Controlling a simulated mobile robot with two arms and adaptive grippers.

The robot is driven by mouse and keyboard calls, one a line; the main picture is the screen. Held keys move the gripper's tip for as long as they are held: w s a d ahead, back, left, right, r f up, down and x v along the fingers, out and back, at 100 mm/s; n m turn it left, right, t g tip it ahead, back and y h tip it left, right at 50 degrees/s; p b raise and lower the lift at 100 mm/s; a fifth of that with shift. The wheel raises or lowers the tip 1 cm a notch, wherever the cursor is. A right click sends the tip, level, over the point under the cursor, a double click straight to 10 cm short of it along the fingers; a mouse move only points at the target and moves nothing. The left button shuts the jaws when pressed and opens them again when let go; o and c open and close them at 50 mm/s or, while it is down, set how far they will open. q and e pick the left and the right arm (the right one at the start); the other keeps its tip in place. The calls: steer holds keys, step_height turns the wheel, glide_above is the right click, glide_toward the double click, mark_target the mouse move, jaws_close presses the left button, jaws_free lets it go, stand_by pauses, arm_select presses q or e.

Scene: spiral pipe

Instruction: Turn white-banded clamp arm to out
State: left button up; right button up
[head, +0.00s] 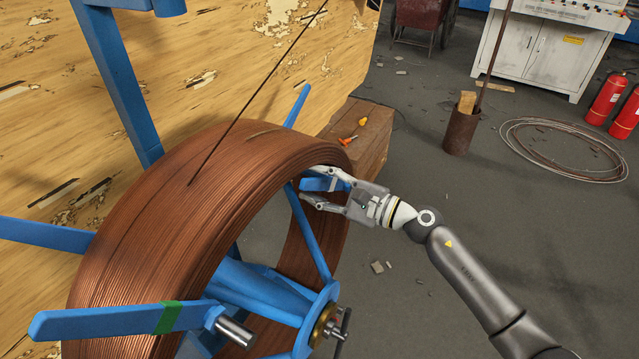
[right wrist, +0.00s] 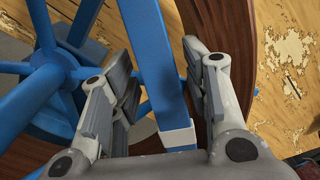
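The white-banded clamp arm (head: 318,184) is a blue bar at the right side of the copper coil (head: 180,215) in the head view. In the right wrist view the clamp arm (right wrist: 152,60) runs down between my fingers, with its white band (right wrist: 178,138) close to the palm. My right gripper (head: 304,185) is open, with one finger on each side of the bar. A gap shows between the bar and the left finger in the wrist view; whether the right finger touches it I cannot tell. My left gripper is not in view.
A green-banded clamp arm (head: 110,322) sticks out at the lower left. A worn wooden panel (head: 235,60) stands behind the coil. A wooden box (head: 368,135) with orange-handled tools is just beyond my right gripper. The grey floor (head: 530,225) to the right is mostly free.

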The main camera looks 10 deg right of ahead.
steer(key=shift+d+r, duration=0.1)
steer(key=shift+d, duration=0.05)
steer(key=v, duration=0.7)
steer(key=shift+s+d, duration=0.25)
steer(key=shift+s, duration=0.05)
steer(key=shift+s+a+f, duration=0.1)
steer(key=shift+f, duration=0.2)
steer(key=c, duration=0.4)
steer(key=s+f+m, duration=0.1)
steer(key=m, duration=0.1)
steer(key=s+a+f+m+b, duration=0.1)
steer(key=m, duration=0.1)
steer(key=f+m+b, duration=0.1)
steer(key=m, duration=0.1)
steer(key=shift+s+a+f+t, duration=0.2)
steer(key=shift+s+t, duration=0.2)
jaws_close()
steer(key=s+f+m+t+b, duration=0.3)
steer(key=s+f+m, duration=0.15)
steer(key=m, duration=0.95)
steer(key=w+a+r+p, duration=0.4)
steer(key=w+a, duration=0.1)
steer(key=w, duration=0.3)
steer(key=shift+w+a+r+p, duration=0.4)
